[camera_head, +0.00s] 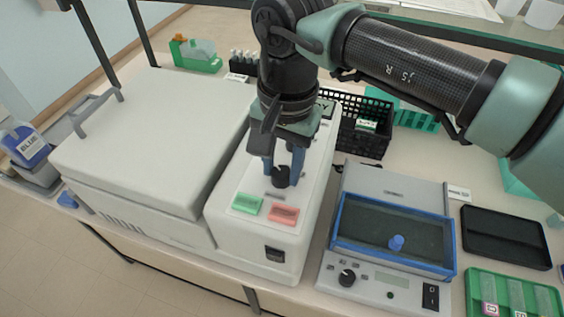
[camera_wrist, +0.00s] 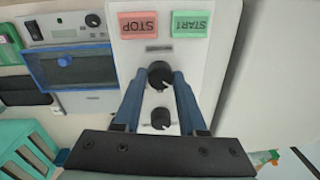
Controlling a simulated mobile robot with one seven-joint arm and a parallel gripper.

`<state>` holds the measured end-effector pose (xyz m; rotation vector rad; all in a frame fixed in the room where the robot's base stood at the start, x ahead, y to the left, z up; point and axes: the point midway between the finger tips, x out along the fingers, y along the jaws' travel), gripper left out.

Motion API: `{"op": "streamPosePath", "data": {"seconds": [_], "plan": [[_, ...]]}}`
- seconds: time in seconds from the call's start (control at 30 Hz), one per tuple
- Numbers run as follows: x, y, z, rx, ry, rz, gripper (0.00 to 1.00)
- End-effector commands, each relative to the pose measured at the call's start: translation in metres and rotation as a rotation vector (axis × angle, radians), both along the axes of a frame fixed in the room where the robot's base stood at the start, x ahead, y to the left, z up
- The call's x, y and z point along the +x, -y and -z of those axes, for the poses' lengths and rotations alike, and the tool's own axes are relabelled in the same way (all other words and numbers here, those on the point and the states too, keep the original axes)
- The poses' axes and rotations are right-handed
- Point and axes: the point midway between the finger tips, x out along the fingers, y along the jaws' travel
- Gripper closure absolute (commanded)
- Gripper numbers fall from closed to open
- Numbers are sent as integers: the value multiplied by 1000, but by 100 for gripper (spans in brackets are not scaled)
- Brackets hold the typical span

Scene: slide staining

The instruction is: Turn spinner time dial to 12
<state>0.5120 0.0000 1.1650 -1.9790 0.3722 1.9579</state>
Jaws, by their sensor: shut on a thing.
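The spinner is a white machine with a large lid (camera_head: 150,130) and a control panel strip on its right side. A black dial (camera_head: 281,177) sits on the panel behind the green START button (camera_head: 247,204) and red STOP button (camera_head: 283,215). My gripper (camera_head: 282,168) points down, with its blue fingers shut on this dial, one on each side. In the wrist view the gripped dial (camera_wrist: 160,74) is the one nearer the buttons. A second black dial (camera_wrist: 160,119) lies between the fingers, closer to the gripper's body. The dial markings are too small to read.
A blue-rimmed water bath (camera_head: 395,262) with its own knob stands right of the spinner. Black baskets (camera_head: 365,140) stand behind, and a black tray (camera_head: 505,237) and green slide tray (camera_head: 515,295) lie at the right. The lid handle (camera_head: 95,110) rises at left.

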Motion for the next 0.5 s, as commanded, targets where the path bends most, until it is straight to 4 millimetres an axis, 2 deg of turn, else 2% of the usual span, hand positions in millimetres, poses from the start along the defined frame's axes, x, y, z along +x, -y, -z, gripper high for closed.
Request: {"op": "streamPosePath", "data": {"seconds": [0.03, 0.07, 0.5], "plan": [[0, 0, 0, 1, 0, 0, 96], [0, 0, 0, 1, 0, 0, 100], [0, 0, 1, 1, 2, 63, 100]]}}
